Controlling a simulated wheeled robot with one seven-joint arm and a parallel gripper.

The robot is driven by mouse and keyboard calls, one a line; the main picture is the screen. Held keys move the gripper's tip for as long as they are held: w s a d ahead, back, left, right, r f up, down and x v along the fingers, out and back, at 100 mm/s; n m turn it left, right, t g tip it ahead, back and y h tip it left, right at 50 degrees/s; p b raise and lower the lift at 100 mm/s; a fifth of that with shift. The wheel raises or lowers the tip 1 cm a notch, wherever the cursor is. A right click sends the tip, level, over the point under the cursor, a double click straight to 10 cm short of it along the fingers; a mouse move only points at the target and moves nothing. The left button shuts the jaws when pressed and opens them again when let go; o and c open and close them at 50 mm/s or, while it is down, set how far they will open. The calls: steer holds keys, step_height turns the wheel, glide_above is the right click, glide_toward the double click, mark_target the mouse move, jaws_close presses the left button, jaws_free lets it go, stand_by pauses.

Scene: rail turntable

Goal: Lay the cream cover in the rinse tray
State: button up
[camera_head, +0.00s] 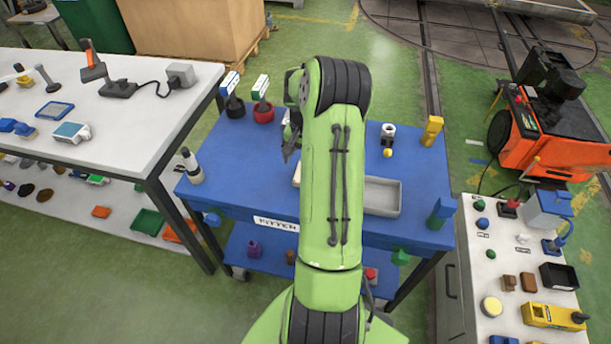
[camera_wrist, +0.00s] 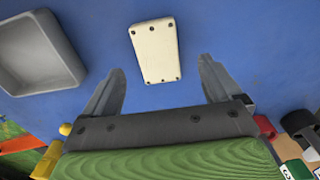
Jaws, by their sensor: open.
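The cream cover (camera_wrist: 155,50) is a flat rectangular plate with small dark holes near its ends, lying on the blue table top. In the head view only a sliver of it (camera_head: 297,174) shows beside my arm. My gripper (camera_wrist: 161,66) is open and empty, its two fingers spread to either side of the cover's near end. I cannot tell its height above the table. The grey tray (camera_wrist: 38,52), likely the rinse tray, lies left of the cover in the wrist view. In the head view this tray (camera_head: 383,196) looks empty, its left part hidden by my arm.
On the blue table (camera_head: 240,165) stand a bottle-like tool (camera_head: 191,166), a black holder (camera_head: 235,107), a red holder (camera_head: 263,112), a yellow block (camera_head: 432,131) and a green block (camera_head: 441,212). A white bench (camera_head: 160,125) stands left; a cluttered counter (camera_head: 505,255) stands right.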

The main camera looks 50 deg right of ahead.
step_height(320, 180, down, 5)
steer(key=shift+s+f+b, duration=0.15)
steer(key=shift+b, duration=0.2)
steer(key=c, duration=1.5)
step_height(320, 180, up, 10)
steer(key=p, duration=0.1)
steer(key=shift+p, duration=0.3)
